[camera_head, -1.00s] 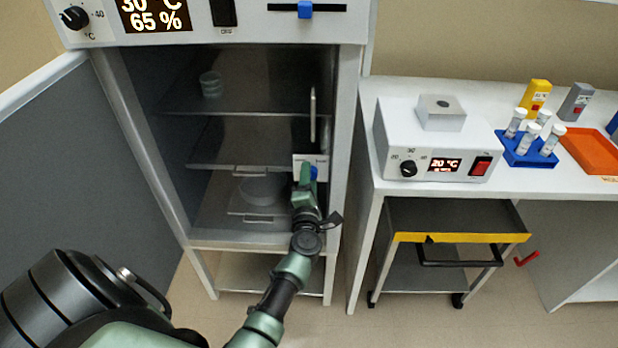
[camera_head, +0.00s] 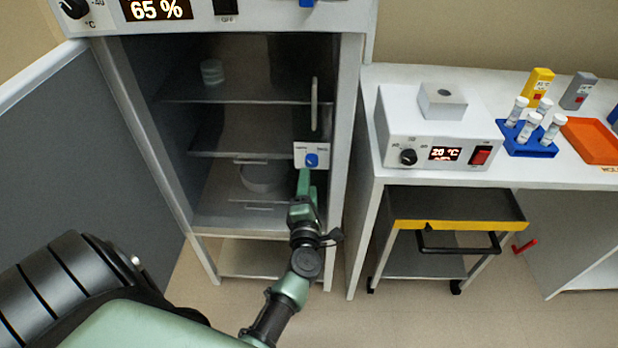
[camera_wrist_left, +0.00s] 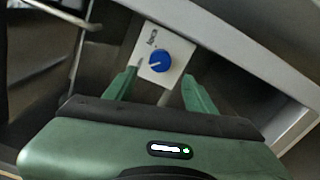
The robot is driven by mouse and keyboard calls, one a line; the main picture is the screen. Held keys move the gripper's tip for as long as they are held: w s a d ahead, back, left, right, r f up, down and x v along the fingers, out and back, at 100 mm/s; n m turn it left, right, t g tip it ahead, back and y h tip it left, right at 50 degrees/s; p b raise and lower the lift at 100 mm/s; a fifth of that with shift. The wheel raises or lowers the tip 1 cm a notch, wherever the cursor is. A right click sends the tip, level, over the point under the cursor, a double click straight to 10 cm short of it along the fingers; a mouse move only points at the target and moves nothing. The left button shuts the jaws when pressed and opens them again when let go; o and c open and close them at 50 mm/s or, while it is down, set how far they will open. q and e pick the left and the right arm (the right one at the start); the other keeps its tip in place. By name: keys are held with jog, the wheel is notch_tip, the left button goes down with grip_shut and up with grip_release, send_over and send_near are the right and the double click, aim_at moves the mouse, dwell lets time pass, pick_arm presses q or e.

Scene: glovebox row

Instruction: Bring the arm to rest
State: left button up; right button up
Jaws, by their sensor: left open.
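My left gripper (camera_head: 305,184) is in front of the open cabinet (camera_head: 343,150), just below a small white panel with a blue knob (camera_head: 311,160). In the left wrist view the gripper (camera_wrist_left: 160,88) has its two green fingers spread apart, with nothing between them. The blue knob (camera_wrist_left: 159,61) shows beyond the fingertips, and the fingers look clear of it. My left arm comes in from the lower left. My right gripper is not in view.
The cabinet door (camera_head: 85,165) stands open at the left. Inside, a glass dish (camera_head: 262,178) and a small stack (camera_head: 212,72) sit on shelves. At the right are a bench (camera_head: 390,182) with a heater block (camera_head: 440,135), a blue tube rack (camera_head: 525,148), and a cart (camera_head: 460,238) underneath.

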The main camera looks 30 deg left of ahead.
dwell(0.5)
pick_arm(q)
jog(key=s+d+f+m+g+h, duration=0.1)
jog(key=s+d+f+m+h, duration=0.35)
jog(key=f, duration=0.55)
jog(key=s+d+f+m+g+h, duration=0.25)
jog(key=d+f+m, duration=0.25)
jog(key=f+m, duration=0.3)
jog(key=s+d+f+m+g+h, duration=0.15)
jog(key=s+d+f+m, duration=0.3)
jog(key=f, duration=0.65)
jog(key=s+d+f+m+g+h, duration=0.15)
jog(key=s+f+m+g, duration=0.4)
jog(key=s+f, duration=0.8)
jog(key=s+a+f+m+g, duration=0.2)
jog(key=s+m, duration=0.1)
jog(key=s, duration=0.7)
jog(key=s+a+f+m+g, duration=0.2)
jog(key=s+a+f+m, duration=0.1)
jog(key=s, duration=0.8)
jog(key=shift+m+y, duration=0.4)
jog(key=shift+m, duration=0.35)
